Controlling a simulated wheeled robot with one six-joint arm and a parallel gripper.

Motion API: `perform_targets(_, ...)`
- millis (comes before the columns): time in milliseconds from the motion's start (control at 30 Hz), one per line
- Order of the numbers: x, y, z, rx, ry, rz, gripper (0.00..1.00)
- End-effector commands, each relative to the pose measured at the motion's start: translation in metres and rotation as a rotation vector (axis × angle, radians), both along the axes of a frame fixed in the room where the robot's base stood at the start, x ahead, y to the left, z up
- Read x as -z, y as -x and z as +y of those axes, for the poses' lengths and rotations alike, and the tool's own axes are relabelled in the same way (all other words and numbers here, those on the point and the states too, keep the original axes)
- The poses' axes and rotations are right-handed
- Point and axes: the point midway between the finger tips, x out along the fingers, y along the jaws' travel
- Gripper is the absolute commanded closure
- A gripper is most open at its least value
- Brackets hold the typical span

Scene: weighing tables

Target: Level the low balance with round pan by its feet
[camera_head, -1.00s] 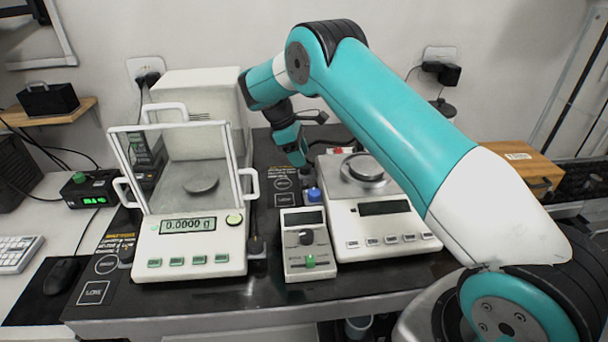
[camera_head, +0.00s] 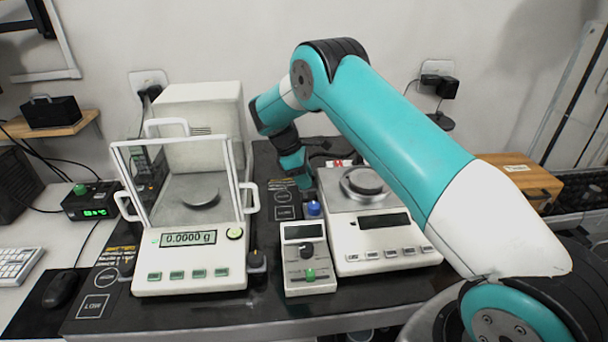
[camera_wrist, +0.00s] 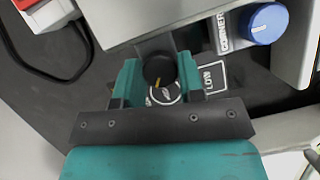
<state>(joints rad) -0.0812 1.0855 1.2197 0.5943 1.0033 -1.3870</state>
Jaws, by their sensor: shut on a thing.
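The low balance (camera_head: 372,232) with its round pan (camera_head: 365,182) stands on the right of the dark table, display blank. My gripper (camera_head: 300,178) reaches down behind its back left corner. In the wrist view my gripper (camera_wrist: 160,82) is shut on a black foot knob (camera_wrist: 158,68) with a yellow mark, beside the balance's pale housing (camera_wrist: 150,12). A round printed mark lies on the table just under the knob, partly hidden. A LOW label (camera_wrist: 209,77) is beside it. The other feet and any level bubble cannot be made out.
A blue CORNER knob (camera_wrist: 263,23) is close to my gripper. A grey control box (camera_head: 308,256) stands between the low balance and the glass-shielded balance (camera_head: 190,255), which reads 0.0000 g. A red and white connector (camera_wrist: 40,12) with a black cable is nearby.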

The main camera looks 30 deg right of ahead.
Motion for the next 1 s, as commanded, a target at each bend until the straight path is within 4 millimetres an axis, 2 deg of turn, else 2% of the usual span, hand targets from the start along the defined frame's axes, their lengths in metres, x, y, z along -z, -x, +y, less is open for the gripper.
perform_targets(33, -0.0067, 0.0013, 0.0003, -0.036, 0.001, 0.004, 0.88)
perform_targets(267, -0.0031, 0.0015, 0.0002, -0.197, 0.001, 0.004, 0.88)
perform_targets(567, -0.0002, 0.0008, 0.0002, -0.211, 0.001, 0.001, 0.88)
perform_targets(600, -0.0002, 0.0008, 0.0002, -0.211, 0.001, 0.001, 0.57)
perform_targets(633, -0.0003, 0.0008, 0.0003, -0.211, 0.001, 0.001, 0.54)
perform_targets(1000, -0.0062, -0.0006, 0.0029, -0.211, 0.001, 0.0, 0.54)
